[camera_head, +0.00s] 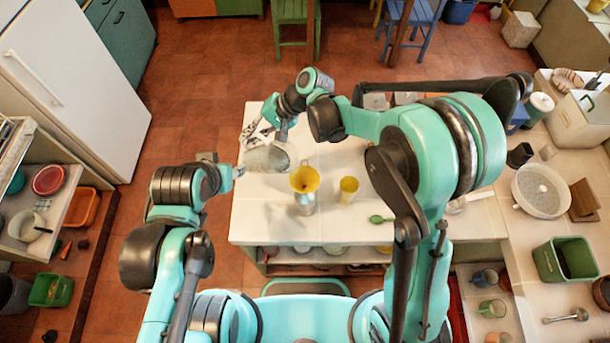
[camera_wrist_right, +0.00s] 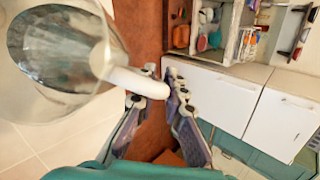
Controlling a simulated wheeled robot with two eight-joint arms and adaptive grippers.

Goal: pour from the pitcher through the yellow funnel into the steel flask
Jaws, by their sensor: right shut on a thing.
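The clear pitcher (camera_head: 266,158) hangs above the left part of the white table, tilted, just up and left of the funnel. Its pale handle (camera_wrist_right: 138,81) sits between the fingers of my right gripper (camera_wrist_right: 160,90), which is shut on it. The gripper also shows in the head view (camera_head: 284,127). The yellow funnel (camera_head: 305,179) sits in the mouth of the steel flask (camera_head: 304,203), which stands on the table. My left gripper (camera_head: 236,172) is beside the pitcher's left end; its fingers are too hidden to judge. I see no stream between pitcher and funnel.
A yellow cup (camera_head: 349,189) stands right of the flask. A green spoon (camera_head: 381,219) lies near the table's front right. The white table (camera_head: 255,225) is bare at its front left. A counter with a white colander (camera_head: 541,191) and a green bin (camera_head: 565,260) is on the right.

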